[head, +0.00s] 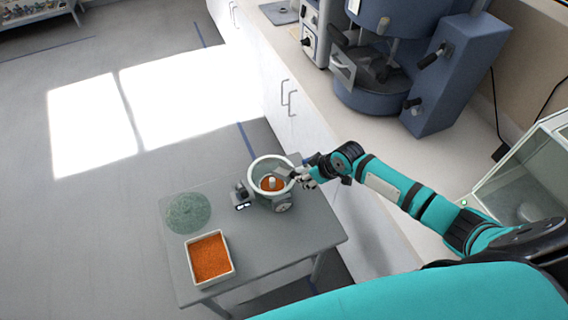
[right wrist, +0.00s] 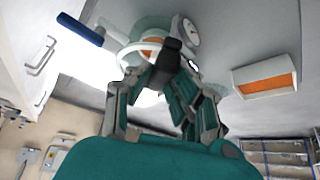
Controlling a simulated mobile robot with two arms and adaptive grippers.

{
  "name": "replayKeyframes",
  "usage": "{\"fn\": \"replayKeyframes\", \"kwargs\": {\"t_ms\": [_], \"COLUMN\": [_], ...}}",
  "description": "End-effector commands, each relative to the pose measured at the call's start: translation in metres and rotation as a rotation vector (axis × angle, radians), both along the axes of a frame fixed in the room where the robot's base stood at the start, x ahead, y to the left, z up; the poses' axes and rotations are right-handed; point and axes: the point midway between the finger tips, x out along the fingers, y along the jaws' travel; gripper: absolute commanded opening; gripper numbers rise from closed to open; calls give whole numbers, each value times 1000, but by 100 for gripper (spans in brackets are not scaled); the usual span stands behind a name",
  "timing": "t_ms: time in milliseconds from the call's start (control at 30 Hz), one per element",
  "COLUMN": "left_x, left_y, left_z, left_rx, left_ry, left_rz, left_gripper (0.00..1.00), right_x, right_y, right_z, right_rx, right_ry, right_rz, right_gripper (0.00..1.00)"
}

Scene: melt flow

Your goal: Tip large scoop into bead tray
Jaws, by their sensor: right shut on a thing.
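The bead tray (head: 210,258) is a white, square, open tray full of orange beads, at the near left of the grey table; it also shows in the right wrist view (right wrist: 265,78). My right gripper (head: 298,176) is at the right rim of a round glass vessel, away from the tray. It is shut on a dark grey piece, seemingly the large scoop (head: 284,172), whose dark part also shows between the fingers in the right wrist view (right wrist: 172,62). The scoop's bowl and any load cannot be made out. My left gripper is out of view.
The round vessel (head: 255,170) has a pale rim, orange contents and a dial gauge (head: 282,207). A green translucent disc (head: 188,213) lies behind the tray. A white counter with a blue machine (head: 440,80) runs along the right. Table space right of the tray is clear.

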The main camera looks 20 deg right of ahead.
Motion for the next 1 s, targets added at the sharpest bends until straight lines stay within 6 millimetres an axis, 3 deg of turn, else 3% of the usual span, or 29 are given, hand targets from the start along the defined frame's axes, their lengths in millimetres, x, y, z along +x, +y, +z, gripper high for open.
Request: {"fn": "replayKeyframes", "kwargs": {"t_ms": [67,433,733,1000], "left_x": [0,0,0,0], "left_y": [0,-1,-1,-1], "left_z": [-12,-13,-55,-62], "left_rx": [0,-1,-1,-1], "left_ry": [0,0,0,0], "left_rz": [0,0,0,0], "left_gripper": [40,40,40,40], "right_x": [-3,-4,-11,-12], "right_y": [-2,-3,-7,-8], "right_z": [-9,-9,-34,-32], "right_rx": [23,39,112,140], "right_ry": [-39,-65,-181,-225], "right_rz": [0,0,1,0], "right_gripper": [0,0,0,0]}}
